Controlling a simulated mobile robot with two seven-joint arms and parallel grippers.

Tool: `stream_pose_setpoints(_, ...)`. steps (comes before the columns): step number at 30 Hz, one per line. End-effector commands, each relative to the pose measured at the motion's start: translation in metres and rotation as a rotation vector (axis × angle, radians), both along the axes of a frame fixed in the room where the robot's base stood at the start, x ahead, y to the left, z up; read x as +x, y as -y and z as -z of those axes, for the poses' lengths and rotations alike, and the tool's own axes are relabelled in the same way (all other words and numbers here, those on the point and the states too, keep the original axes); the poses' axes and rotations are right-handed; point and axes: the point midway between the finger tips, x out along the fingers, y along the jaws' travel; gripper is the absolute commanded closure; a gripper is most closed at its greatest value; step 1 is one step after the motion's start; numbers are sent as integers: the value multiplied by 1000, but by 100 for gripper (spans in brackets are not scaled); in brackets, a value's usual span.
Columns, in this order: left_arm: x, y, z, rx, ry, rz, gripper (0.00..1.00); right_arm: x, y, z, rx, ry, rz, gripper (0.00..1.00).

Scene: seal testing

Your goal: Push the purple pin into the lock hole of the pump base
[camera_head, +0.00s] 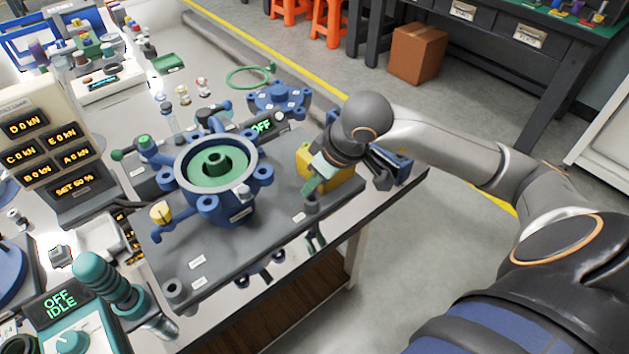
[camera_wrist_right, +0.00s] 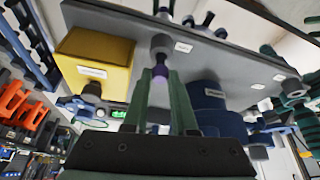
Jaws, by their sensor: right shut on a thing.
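The pump base is a grey plate (camera_head: 232,268) carrying a blue round pump housing (camera_head: 238,208) with a green centre. A grey cylindrical boss (camera_head: 311,204) stands near its right edge; it also shows in the wrist view (camera_wrist_right: 161,44). My right gripper (camera_head: 312,187) is over that boss, its green fingers pointing down. In the wrist view, the fingers (camera_wrist_right: 160,88) are shut on the purple pin (camera_wrist_right: 160,71), whose end lines up with the boss. Whether the pin's tip is inside the hole cannot be told. The pin is hidden in the head view. My left gripper is not in view.
A yellow block (camera_head: 334,172) stands close beside my right gripper; it also shows in the wrist view (camera_wrist_right: 93,60). A similar grey boss (camera_head: 177,290) is at the plate's near corner. A teal device (camera_head: 72,318) and a display panel (camera_head: 45,150) stand left.

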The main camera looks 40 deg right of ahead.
Motion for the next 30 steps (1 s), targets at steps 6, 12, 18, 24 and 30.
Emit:
stream_pose_setpoints(6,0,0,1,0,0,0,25,0,0,1,0,1,0,100)
stream_pose_setpoints(12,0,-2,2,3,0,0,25,0,0,1,0,1,0,100)
stream_pose_setpoints(18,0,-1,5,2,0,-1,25,0,0,3,-1,1,0,100)
stream_pose_setpoints(24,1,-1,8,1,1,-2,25,0,0,6,0,1,1,100)
stream_pose_setpoints(30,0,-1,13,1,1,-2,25,0,0,9,0,1,1,100)
